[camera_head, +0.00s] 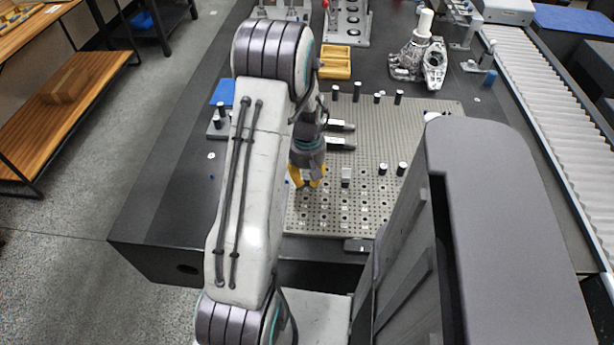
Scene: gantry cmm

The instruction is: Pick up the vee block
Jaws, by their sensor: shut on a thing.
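My gripper (308,180) has yellow fingers and points down over the left part of the perforated metal plate (325,222). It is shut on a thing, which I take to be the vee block. My arm and the fingers hide that thing, so its shape and its height above the plate cannot be told. A small light grey block (346,176) stands on the plate just right of my gripper, apart from the fingers.
Several dark-topped posts (383,169) stand on the plate. Two silver-and-dark pieces (341,143) lie behind my gripper. A yellow tray (335,62) and a metal casting (420,58) are farther back. A roller conveyor (545,85) runs along the right. The plate's front middle is mostly clear.

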